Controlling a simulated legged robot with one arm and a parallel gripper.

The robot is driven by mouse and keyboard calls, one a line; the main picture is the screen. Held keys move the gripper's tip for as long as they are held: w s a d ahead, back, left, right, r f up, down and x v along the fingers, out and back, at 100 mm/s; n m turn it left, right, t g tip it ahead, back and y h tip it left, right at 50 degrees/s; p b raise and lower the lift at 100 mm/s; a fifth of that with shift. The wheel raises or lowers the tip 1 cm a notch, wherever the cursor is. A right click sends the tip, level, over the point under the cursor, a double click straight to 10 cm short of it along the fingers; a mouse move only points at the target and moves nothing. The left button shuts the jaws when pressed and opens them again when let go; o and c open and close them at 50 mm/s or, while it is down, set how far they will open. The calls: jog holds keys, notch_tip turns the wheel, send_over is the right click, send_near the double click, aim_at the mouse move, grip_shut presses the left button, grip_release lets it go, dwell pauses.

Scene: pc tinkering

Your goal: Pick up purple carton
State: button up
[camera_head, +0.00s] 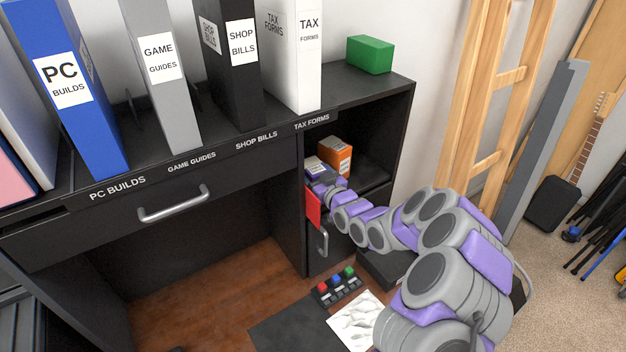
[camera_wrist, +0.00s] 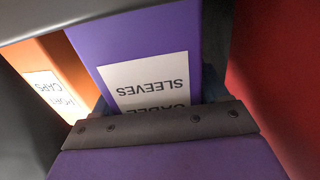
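The purple carton (camera_wrist: 150,45) fills the upper middle of the wrist view, with a white "SLEEVES" label upside down. In the head view the carton (camera_head: 313,163) is small, in the open shelf compartment beside the orange carton (camera_head: 338,153). My gripper (camera_head: 330,192) is at the compartment's front, in front of the purple carton, and mostly hidden by my arm there. In the wrist view its dark, bolted edge (camera_wrist: 160,125) covers the lower part of the label. I cannot tell whether it touches the carton or how wide the jaws are.
A red panel (camera_head: 313,206) stands close at the gripper's left in the head view; red (camera_wrist: 280,70) fills the right of the wrist view. The orange carton (camera_wrist: 42,65) stands close beside the purple one. A shelf top (camera_head: 375,88) lies above, and a handled drawer (camera_head: 322,240) below.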

aim_at(313, 166)
jog(key=c, duration=0.7)
jog(key=shift+r, duration=0.55)
notch_tip(313, 166, up, 2)
jog(key=shift+r+p, duration=0.25)
jog(key=shift+p, duration=0.1)
jog(key=r+v, duration=0.1)
jog(key=v, duration=1.5)
jog(key=d+r+m+h, duration=0.1)
jog(key=d+r, duration=0.1)
jog(key=w+d+r+m+t+h, duration=0.1)
jog(key=d+r+h, duration=0.1)
jog(key=d+r+m+t+h+b, duration=0.1)
jog(key=d+r, duration=0.1)
jog(key=shift+w+d, duration=0.35)
